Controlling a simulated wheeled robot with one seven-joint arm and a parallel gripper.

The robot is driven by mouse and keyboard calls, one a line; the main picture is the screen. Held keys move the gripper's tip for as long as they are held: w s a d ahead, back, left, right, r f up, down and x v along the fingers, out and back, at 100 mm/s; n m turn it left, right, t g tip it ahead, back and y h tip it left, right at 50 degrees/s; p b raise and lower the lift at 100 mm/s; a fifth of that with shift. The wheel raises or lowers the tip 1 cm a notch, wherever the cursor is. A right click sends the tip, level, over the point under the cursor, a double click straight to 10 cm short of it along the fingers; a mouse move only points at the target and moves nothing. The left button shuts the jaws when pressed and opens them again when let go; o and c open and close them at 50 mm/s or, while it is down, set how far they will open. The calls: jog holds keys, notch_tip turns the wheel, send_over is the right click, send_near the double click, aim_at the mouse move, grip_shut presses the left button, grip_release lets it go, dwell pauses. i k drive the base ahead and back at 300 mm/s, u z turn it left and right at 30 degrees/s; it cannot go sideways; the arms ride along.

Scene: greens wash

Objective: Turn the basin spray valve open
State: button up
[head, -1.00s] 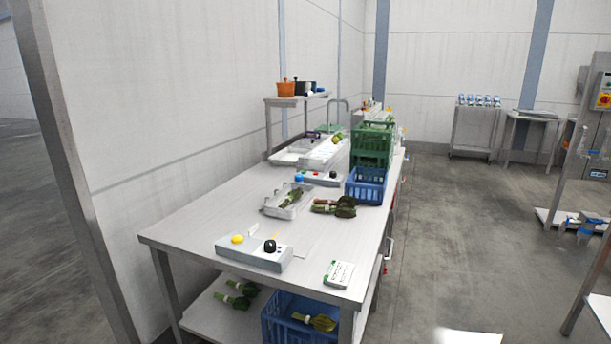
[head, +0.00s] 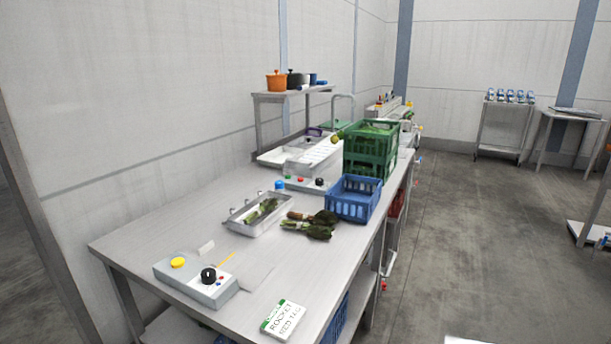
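A long steel bench (head: 150,237) runs away from me along the left wall. A shallow metal tray (head: 240,223) with greens in it stands mid-bench. A small blue cap or knob (head: 279,185) is just behind it. Small coloured handles (head: 419,158) show at the bench's far right side. I cannot tell which of these is the basin spray valve, or how it is set. My gripper is not in view.
A control box with a black knob (head: 208,275) and a card (head: 283,320) lie on the near bench. Greens (head: 310,226), a blue crate (head: 353,198) and green crates (head: 370,148) stand along its right side. The floor (head: 480,230) right of the bench is open.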

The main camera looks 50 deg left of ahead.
aim_at(277, 185)
jog(key=i, duration=2.55)
jog(key=u, duration=3)
jog(key=i, duration=1.05)
